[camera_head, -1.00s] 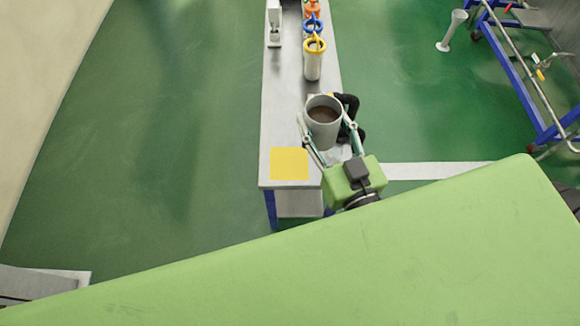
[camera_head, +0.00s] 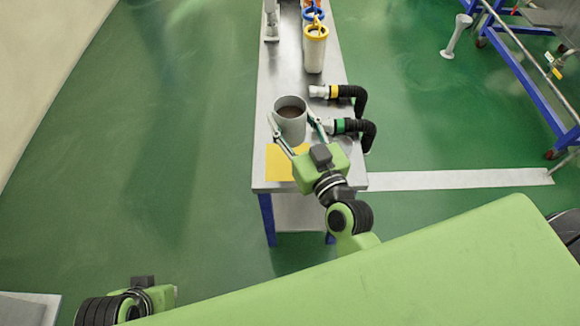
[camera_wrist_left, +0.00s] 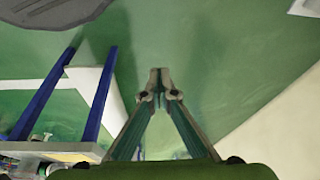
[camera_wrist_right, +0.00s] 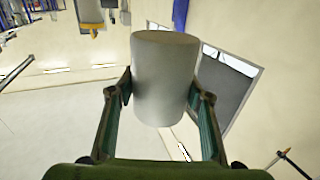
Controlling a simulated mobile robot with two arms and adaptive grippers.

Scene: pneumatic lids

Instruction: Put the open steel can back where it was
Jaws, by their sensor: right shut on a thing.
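The open steel can (camera_head: 290,132) is a grey cylinder with dark brown contents. My right gripper (camera_head: 290,118) is shut on it, with one finger on each side, and holds it upright. In the right wrist view the can (camera_wrist_right: 165,80) sits between the fingers (camera_wrist_right: 166,92). In the head view it appears just behind the yellow square (camera_head: 277,165) on the table. I cannot tell its height above the table. My left gripper (camera_wrist_left: 160,80) is empty, its fingertips together, away from the table.
The steel table (camera_head: 268,95) is long and narrow. Black hoses with a yellow-banded nozzle (camera_head: 334,92) and a green-banded nozzle (camera_head: 340,126) lie along its right edge. A white canister with a yellow ring (camera_head: 315,50) stands farther back. A blue-framed cart (camera_head: 520,80) is at the right.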

